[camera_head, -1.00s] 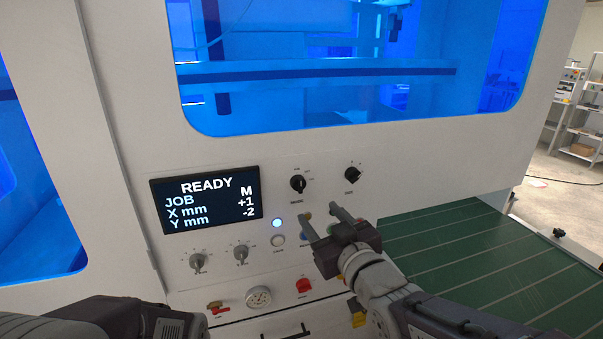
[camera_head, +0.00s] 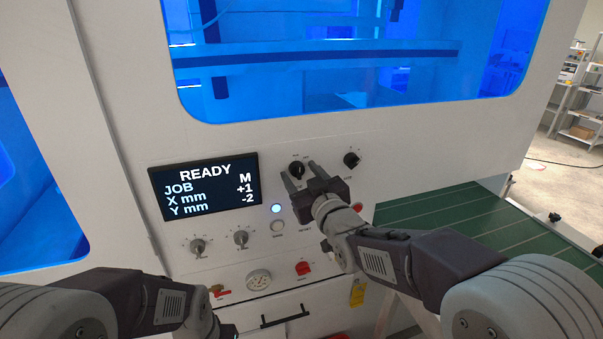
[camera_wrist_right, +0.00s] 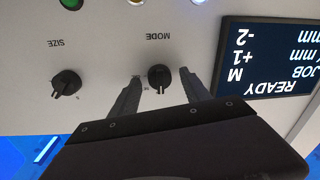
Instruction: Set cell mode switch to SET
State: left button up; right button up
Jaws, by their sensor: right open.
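The mode switch (camera_head: 296,170) is a black rotary knob on the white panel, right of the display. In the right wrist view, which is upside down, the knob (camera_wrist_right: 159,75) sits below the word MODE, its small position labels partly hidden and not readable. My right gripper (camera_head: 299,172) is open, its fingers pointing at the panel. In the right wrist view its fingertips (camera_wrist_right: 160,76) lie on either side of the knob with gaps; I cannot tell how far they reach over it. My left arm is at the lower left, its gripper cut off by the bottom edge.
The SIZE knob (camera_head: 352,160) is close on the right. The display (camera_head: 205,186) reads READY, JOB M, X +1, Y -2. Two grey knobs (camera_head: 198,247), a lit button (camera_head: 276,209) and a red switch (camera_head: 303,268) are below. A green conveyor (camera_head: 450,220) lies to the right.

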jog(key=shift+w+f, duration=0.1)
jog(key=c, duration=0.4)
grip_shut()
jog(key=m+b, duration=0.4)
jog(key=shift+f, duration=0.2)
jog(key=shift+r+m+t+b, duration=0.1)
jog(key=shift+m+t+b, duration=0.3)
jog(key=shift+m+b, duration=1.65)
jog(key=shift+m, duration=0.55)
jog(key=shift+p, duration=0.3)
jog(key=shift+o, duration=2)
grip_release()
jog(key=shift+r, duration=0.1)
